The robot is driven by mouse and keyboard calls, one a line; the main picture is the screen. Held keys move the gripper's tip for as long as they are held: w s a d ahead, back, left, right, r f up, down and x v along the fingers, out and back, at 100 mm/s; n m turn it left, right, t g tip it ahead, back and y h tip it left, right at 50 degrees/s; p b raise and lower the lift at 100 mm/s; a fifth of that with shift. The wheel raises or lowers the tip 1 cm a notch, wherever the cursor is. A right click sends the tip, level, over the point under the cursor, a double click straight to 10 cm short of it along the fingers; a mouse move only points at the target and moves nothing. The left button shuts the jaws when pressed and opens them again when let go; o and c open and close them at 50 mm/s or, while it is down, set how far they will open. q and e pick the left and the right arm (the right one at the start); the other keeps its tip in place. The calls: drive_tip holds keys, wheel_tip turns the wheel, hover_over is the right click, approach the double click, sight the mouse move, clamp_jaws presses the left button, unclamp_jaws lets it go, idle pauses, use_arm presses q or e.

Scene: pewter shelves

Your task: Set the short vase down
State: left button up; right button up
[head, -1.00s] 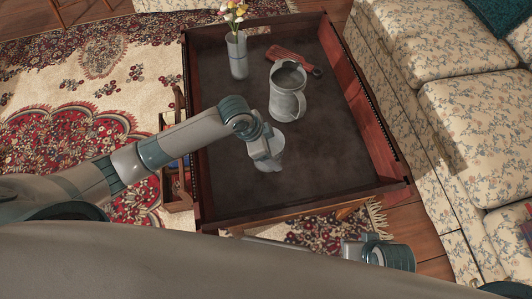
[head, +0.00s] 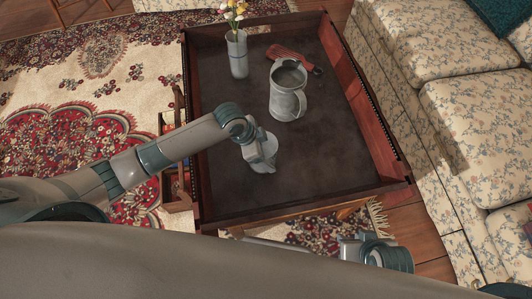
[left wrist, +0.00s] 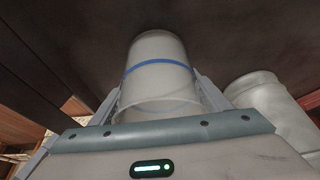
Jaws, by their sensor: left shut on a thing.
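The short vase (head: 270,160) is pale grey and partly hidden by my left gripper (head: 261,158) in the head view. In the left wrist view the vase (left wrist: 158,85) shows a blue band and stands between the two fingers. My left gripper is shut on it, over the near part of the dark tabletop (head: 315,165). I cannot tell whether the vase touches the tabletop. My right gripper (head: 352,250) is low in the head view, outside the table's near edge; its fingers are not clear.
A grey metal mug (head: 287,98) stands beyond the short vase. A taller vase with flowers (head: 237,55) stands at the far left, and a red-handled tool (head: 290,56) lies at the back. A raised wooden rim (head: 365,110) surrounds the table. The right near tabletop is clear.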

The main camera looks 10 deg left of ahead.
use_arm(q)
drive_tip(key=shift+f, duration=0.2)
drive_tip(key=o, duration=1.3)
drive_tip(key=shift+o, duration=0.2)
use_arm(e)
drive_tip(key=shift+s, duration=0.1)
use_arm(q)
drive_tip(key=shift+r, duration=0.15)
drive_tip(key=shift+a+r, duration=0.3)
drive_tip(key=shift+r, duration=0.3)
drive_tip(key=p+v, duration=0.2)
drive_tip(key=v, duration=0.8)
drive_tip(key=shift+r, duration=0.3)
use_arm(e)
drive_tip(key=shift+s+d+f+g+h, duration=0.15)
drive_tip(key=shift+s+d+g, duration=0.1)
drive_tip(key=shift+d, duration=0.3)
drive_tip(key=shift+s+d+r+g+h, duration=0.15)
drive_tip(key=shift+s+d+g, duration=0.1)
drive_tip(key=shift+d, duration=0.25)
use_arm(q)
drive_tip(key=shift+s, duration=0.1)
